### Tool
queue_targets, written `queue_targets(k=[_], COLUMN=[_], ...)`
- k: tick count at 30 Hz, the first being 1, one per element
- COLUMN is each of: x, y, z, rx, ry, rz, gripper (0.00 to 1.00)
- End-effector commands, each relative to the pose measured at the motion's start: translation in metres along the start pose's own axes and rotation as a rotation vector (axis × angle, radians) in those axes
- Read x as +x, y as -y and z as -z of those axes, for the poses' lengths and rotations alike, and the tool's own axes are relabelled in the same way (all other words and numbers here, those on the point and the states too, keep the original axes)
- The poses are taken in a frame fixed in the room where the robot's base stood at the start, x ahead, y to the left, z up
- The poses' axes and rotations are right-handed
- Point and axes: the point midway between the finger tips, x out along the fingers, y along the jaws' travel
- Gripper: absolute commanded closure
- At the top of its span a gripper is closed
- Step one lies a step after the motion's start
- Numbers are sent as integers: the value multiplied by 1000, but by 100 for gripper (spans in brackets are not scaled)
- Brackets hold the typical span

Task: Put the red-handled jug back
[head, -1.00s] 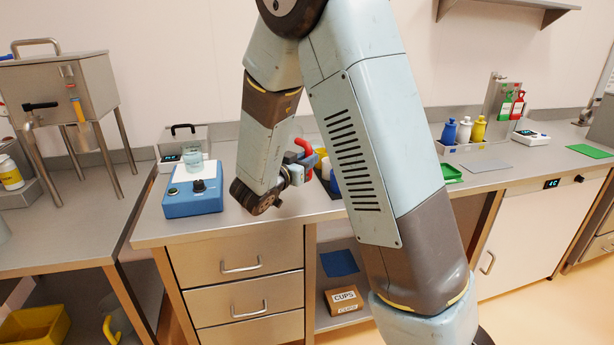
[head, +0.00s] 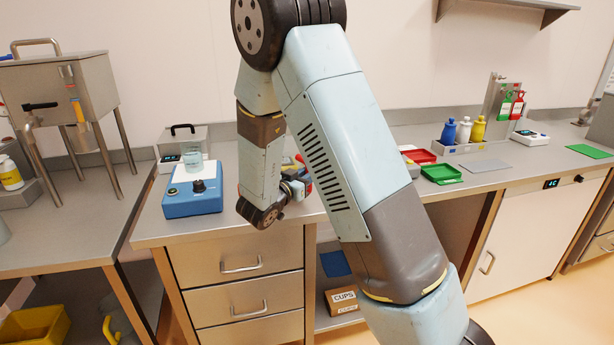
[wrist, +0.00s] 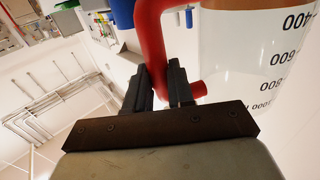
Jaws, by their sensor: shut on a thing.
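The red-handled jug shows close up in the wrist view (wrist: 262,55): a clear body with dark volume marks, upside down in this picture. My gripper (wrist: 168,85) is shut on its red handle (wrist: 152,38). In the head view my gripper (head: 298,184) is above the middle counter, right of the blue device. My own arm hides most of the jug there; only bits of red show beside the gripper. I cannot tell whether the jug touches the counter.
Red (head: 420,156) and green (head: 441,174) trays lie right of my arm. Blue, white and yellow bottles stand in a grey caddy (head: 462,148). The counter's front edge is close.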

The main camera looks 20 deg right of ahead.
Motion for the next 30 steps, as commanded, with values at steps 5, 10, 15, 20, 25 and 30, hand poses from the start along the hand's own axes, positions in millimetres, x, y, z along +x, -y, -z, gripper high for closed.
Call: queue_targets(k=[5, 10, 15, 20, 25, 30], x=[0, 0, 0, -1, -8, -34], y=[0, 0, 0, 0, 1, 2], z=[-2, -2, -2, -1, 0, 0], rx=[-1, 0, 0, 0, 0, 0], ry=[0, 0, 0, 0, 0, 0], rz=[0, 0, 1, 1, 2, 5], gripper=[76, 60, 49, 49, 49, 49])
